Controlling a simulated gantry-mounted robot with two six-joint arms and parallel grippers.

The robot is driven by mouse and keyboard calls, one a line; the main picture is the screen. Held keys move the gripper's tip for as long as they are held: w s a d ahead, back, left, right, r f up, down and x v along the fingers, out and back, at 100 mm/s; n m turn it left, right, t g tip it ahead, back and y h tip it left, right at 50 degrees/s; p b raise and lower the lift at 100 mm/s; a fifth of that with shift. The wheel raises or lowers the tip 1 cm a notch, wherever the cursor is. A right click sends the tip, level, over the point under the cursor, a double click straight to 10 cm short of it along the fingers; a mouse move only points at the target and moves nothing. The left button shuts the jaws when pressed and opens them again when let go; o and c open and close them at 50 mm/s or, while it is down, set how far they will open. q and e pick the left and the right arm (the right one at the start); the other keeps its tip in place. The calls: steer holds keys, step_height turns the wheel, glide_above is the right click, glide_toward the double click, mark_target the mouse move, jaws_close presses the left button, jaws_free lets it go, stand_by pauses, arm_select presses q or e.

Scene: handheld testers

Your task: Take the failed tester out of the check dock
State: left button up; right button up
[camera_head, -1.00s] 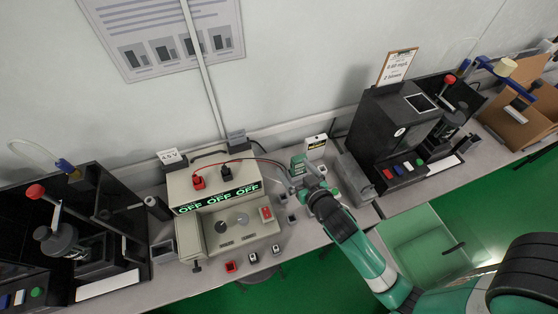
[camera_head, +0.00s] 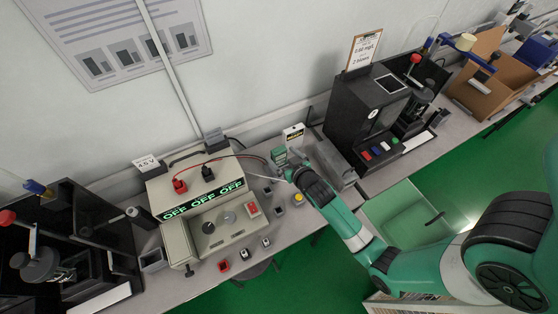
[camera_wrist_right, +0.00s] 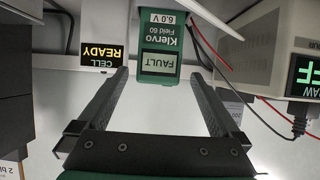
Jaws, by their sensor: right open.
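The failed tester (camera_wrist_right: 159,42) is a small green handheld unit marked Klervo Field 60, 6.0 V, with FAULT on its screen. It appears upside down in the right wrist view, between and beyond my fingertips, with gaps on both sides. In the head view the tester (camera_head: 279,156) stands at the back of the bench. My right gripper (camera_head: 287,172) is open and empty close in front of it; the right gripper (camera_wrist_right: 158,76) also shows in the wrist view. The check dock cannot be clearly made out around the tester. My left gripper is not in view.
A CELL READY display (camera_wrist_right: 101,54) stands beside the tester. A beige power unit (camera_head: 205,205) reading OFF, with red and black leads, is to the left. A black test station (camera_head: 365,115) is to the right. Small blocks (camera_head: 245,254) lie along the front edge.

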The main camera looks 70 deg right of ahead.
mark_target(281, 154)
steer(key=x, duration=0.3)
steer(key=shift+w+d+f+b, duration=0.15)
steer(key=shift+d+b, duration=0.1)
steer(key=shift+b, duration=0.15)
steer(key=c, duration=1.5)
step_height(281, 154, up, 9)
steer(key=p, duration=0.4)
steer(key=shift+r, duration=0.6)
